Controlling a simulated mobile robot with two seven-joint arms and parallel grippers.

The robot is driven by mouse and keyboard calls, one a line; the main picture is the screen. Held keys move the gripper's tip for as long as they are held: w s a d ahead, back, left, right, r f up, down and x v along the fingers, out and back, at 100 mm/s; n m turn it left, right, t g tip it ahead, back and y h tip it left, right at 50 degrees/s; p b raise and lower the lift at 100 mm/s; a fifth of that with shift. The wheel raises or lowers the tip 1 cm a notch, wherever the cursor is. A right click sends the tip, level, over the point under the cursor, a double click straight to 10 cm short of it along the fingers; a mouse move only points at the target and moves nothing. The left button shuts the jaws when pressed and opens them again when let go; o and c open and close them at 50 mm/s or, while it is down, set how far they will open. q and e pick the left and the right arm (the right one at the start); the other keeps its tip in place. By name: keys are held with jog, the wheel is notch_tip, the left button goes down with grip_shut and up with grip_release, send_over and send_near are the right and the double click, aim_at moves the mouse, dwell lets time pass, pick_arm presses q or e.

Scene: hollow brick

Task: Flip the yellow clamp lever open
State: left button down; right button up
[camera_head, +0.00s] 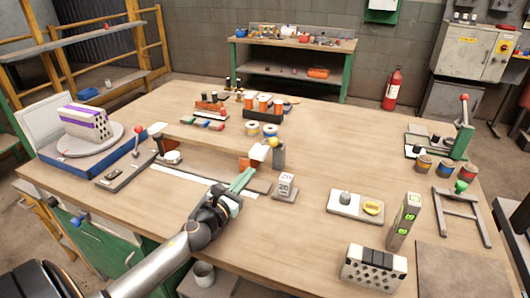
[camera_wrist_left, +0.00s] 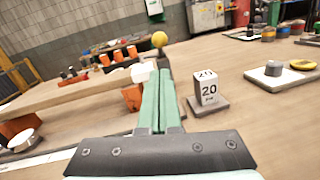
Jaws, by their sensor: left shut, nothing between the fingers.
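The clamp lever with its yellow ball knob (camera_head: 277,142) stands roughly upright at the middle of the workbench, beside a white block (camera_head: 258,152) and an orange block (camera_head: 245,164). In the left wrist view the yellow knob (camera_wrist_left: 159,39) shows just above and beyond my fingertips, and the fingers hide the lower lever. My left gripper (camera_head: 249,172) has its green fingers shut together with nothing between them. In the left wrist view my left gripper (camera_wrist_left: 160,74) points at the lever's base. I cannot tell whether they touch. My right gripper is out of view.
A "20" sign block (camera_head: 286,184) stands close to the right of my fingers. A grey-white tray with a yellow dish (camera_head: 373,208) lies further right. Orange spools (camera_head: 263,104) stand behind. A turntable with a striped hollow brick (camera_head: 87,123) is at the left.

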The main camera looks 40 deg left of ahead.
aim_at(276, 142)
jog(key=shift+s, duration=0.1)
pick_arm(q)
jog(key=w, duration=1)
jog(key=shift+a+r, duration=0.3)
jog(key=shift+a, duration=0.15)
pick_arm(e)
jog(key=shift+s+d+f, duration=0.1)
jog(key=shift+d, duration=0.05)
pick_arm(q)
jog(key=shift+r, duration=0.1)
